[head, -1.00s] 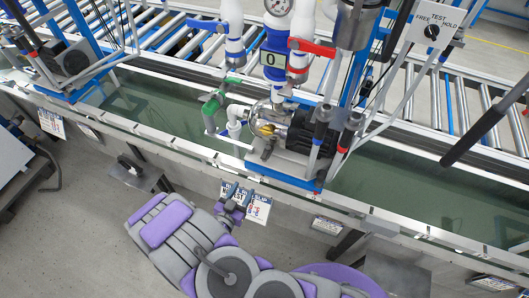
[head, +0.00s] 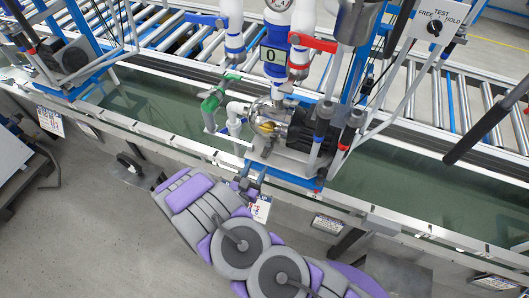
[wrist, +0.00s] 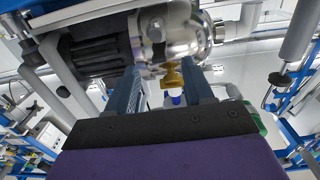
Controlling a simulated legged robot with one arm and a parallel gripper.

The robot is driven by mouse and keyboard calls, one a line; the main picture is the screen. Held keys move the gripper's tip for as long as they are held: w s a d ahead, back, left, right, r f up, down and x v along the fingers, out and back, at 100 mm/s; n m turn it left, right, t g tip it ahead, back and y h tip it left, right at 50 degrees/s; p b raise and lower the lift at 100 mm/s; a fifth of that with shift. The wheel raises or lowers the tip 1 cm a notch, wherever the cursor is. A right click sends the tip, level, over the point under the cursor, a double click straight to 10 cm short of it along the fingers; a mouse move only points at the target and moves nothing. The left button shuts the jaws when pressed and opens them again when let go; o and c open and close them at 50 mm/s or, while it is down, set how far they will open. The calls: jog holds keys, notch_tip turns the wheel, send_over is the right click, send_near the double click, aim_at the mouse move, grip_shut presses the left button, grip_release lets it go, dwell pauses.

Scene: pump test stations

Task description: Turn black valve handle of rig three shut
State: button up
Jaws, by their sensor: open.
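A pump rig with a shiny metal pump (head: 266,117) and a dark motor (head: 300,130) stands on the trough in front of me. Its pipes carry a green handle (head: 214,98), a red handle (head: 312,44) and a blue handle (head: 207,20). I cannot pick out a black valve handle for certain, nor read a rig number. My gripper (head: 244,187) is at the rig's front edge, low and in front of the pump. In the wrist view its two fingers (wrist: 162,80) are apart below the pump housing (wrist: 180,32), with a brass fitting (wrist: 172,76) showing between them.
A long black bar (head: 487,125) slants in at the right. A second rig (head: 68,58) stands at the left. A roller conveyor (head: 470,100) runs behind the trough (head: 400,185). The grey floor (head: 80,220) at the front left is mostly clear.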

aim_at(263, 156)
jog(key=shift+b+x, duration=0.55)
jog(key=shift+x, duration=3.8)
grip_shut()
